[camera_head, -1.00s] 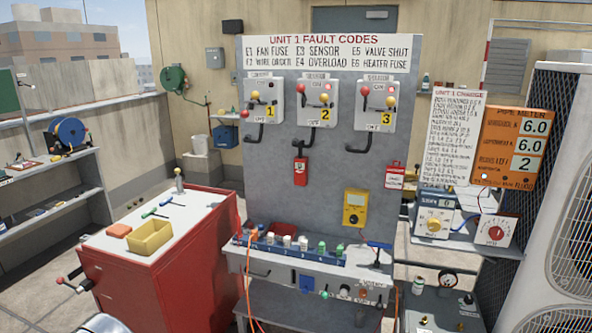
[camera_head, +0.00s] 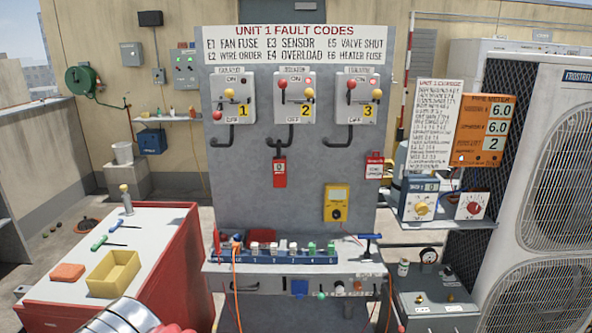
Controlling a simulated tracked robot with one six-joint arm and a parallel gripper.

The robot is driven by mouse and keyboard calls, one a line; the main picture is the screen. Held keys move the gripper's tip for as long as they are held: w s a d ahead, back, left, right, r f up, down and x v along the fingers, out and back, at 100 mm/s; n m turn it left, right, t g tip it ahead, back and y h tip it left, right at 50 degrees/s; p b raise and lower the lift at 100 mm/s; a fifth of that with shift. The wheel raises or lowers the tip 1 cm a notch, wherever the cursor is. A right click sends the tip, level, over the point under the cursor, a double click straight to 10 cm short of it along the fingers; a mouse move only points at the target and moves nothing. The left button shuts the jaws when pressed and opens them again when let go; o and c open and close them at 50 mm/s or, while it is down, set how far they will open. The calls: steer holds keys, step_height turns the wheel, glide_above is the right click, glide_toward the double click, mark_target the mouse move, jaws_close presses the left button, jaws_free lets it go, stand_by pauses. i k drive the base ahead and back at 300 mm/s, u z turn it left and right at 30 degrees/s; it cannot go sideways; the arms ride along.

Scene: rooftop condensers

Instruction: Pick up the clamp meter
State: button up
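A yellow hand-held meter (camera_head: 337,203) with a pale display and a dark round dial is on the lower right of the grey panel (camera_head: 250,190), above the bench ledge. It is the thing here that looks most like the clamp meter; its jaws cannot be made out at this size. It is upright and nothing covers it. A silver and red part of my arm shows at the bottom edge, left of the middle. My gripper's fingers are not in view, and nothing touches the meter.
A blue rack (camera_head: 275,257) of small parts lies on the bench below the meter. A red tag (camera_head: 279,172) hangs left of it. A red cabinet (camera_head: 170,262) with a yellow bin (camera_head: 114,274) stands left. A shelf with dial boxes (camera_head: 423,207) and condensers (camera_head: 560,140) stand right.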

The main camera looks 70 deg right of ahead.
mark_target(279, 162)
steer(key=z, duration=0.65)
steer(key=i, duration=1)
steer(key=z, duration=0.6)
